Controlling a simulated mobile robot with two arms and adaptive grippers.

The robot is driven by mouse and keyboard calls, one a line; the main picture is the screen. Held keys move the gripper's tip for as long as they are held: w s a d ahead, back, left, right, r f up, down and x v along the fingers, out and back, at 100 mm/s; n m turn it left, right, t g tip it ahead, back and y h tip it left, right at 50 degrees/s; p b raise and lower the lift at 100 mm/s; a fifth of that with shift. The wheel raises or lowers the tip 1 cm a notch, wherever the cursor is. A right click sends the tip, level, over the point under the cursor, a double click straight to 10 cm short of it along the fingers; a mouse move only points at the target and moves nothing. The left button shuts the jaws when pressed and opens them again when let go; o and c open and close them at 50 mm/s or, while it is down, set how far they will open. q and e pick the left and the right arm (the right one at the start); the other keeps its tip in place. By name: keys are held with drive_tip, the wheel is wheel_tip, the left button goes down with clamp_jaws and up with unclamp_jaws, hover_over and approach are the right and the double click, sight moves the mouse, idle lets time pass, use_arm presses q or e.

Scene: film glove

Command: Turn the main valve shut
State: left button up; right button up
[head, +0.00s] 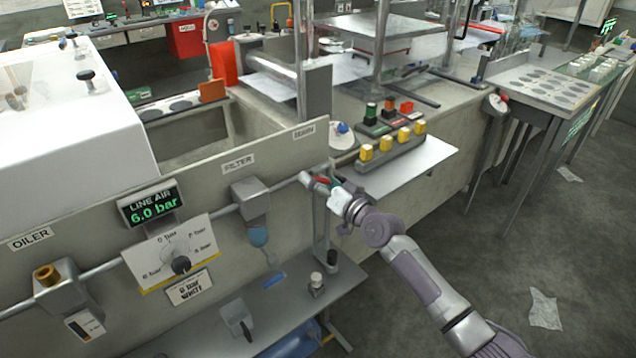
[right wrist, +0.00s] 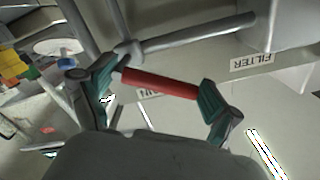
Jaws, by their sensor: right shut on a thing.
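The main valve (head: 307,179) sits on the grey pipe below the MAIN label (head: 303,131), at the right end of the panel. Its red lever (head: 322,181) is mostly covered by my gripper in the head view. In the right wrist view the red lever (right wrist: 160,83) lies between the green-padded fingers, slanting away from the pipe (right wrist: 195,34). My right gripper (head: 328,186) is shut on this lever. The line air display (head: 153,203) reads 6.0 bar. My left gripper is not in view.
Left along the pipe are the filter (head: 250,197), a regulator dial (head: 181,265) and the oiler (head: 60,288). A low shelf (head: 270,308) under the panel holds small items. A box with yellow buttons (head: 392,142) stands behind my gripper. Floor at right is mostly clear.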

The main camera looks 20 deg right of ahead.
drive_tip(key=m, duration=0.2)
drive_tip(key=r+m, duration=0.1)
drive_tip(key=d+m, duration=0.1)
drive_tip(key=m, duration=0.1)
drive_tip(key=shift+w+d+r+m, duration=0.1)
drive_tip(key=shift+w+r+m, duration=0.15)
drive_tip(key=shift+m, duration=0.05)
drive_tip(key=m, duration=0.2)
drive_tip(key=d+m, duration=0.1)
drive_tip(key=m+p, duration=0.1)
drive_tip(key=m, duration=0.1)
drive_tip(key=shift+w+d+r+m, duration=0.3)
drive_tip(key=shift+w+d, duration=0.05)
drive_tip(key=shift+d, duration=0.05)
drive_tip(key=o, duration=1.4)
